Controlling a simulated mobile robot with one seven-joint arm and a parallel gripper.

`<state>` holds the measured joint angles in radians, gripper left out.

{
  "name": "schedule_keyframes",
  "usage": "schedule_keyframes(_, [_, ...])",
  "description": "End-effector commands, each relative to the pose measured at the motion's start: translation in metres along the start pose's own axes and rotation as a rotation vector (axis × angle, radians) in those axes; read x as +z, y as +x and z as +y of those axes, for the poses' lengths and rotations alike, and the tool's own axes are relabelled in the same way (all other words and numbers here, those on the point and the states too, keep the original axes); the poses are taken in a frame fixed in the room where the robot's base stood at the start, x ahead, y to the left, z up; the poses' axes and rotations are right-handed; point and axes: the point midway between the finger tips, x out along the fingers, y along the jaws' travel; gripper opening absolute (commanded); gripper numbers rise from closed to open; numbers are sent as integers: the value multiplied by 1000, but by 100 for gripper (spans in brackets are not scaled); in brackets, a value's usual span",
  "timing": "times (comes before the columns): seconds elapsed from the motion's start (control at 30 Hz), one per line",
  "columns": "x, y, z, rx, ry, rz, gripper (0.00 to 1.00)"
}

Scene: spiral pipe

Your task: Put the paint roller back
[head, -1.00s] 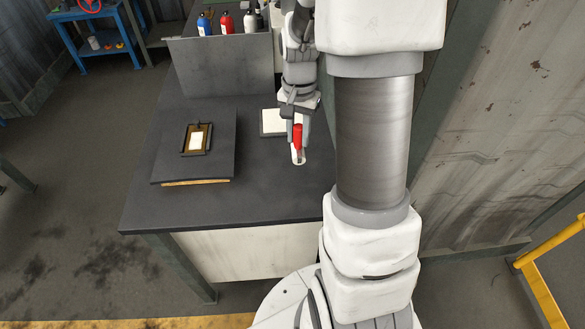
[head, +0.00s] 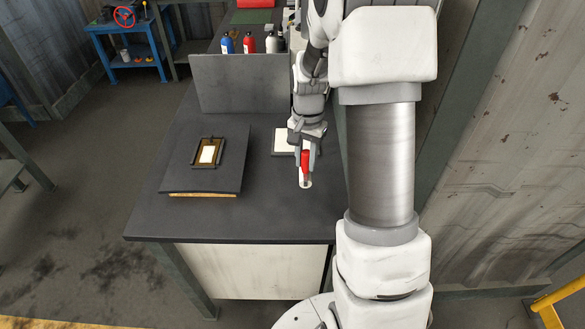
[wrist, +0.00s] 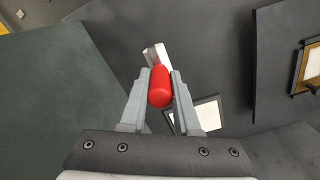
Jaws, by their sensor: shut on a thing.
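The paint roller has a red handle (head: 306,163) and a white end (head: 305,182). My gripper (head: 306,152) is over the right part of the dark table and is shut on the red handle. In the wrist view the red handle (wrist: 160,87) sits between the two fingers of my gripper (wrist: 160,80), and a pale part of the roller shows beyond it. The head view does not show clearly whether the white end touches the table. A small framed holder with a white middle (head: 207,153) lies on a dark board (head: 178,180) to the left.
The dark table (head: 230,222) is clear in front. A white pad with a dark edge (head: 281,143) lies just behind my gripper. A grey upright panel (head: 240,85) stands at the back, with blue, red and white bottles beyond it. A metal wall (head: 510,190) is on the right.

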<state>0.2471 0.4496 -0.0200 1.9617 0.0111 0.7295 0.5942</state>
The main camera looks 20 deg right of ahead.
Motion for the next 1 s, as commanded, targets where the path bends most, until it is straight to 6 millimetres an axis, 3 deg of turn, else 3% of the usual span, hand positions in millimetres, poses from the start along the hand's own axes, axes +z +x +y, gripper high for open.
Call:
schedule_keyframes(0.13, [-12,17,-27,0,-3,-1,0])
schedule_keyframes(0.33, [-23,31,-48,0,-1,0,0])
schedule_keyframes(0.53, [-25,41,-51,0,1,-1,0])
schedule_keyframes(0.77, [-24,72,-51,1,0,-2,0])
schedule_keyframes(1.0, [-25,74,-51,-1,0,1,0])
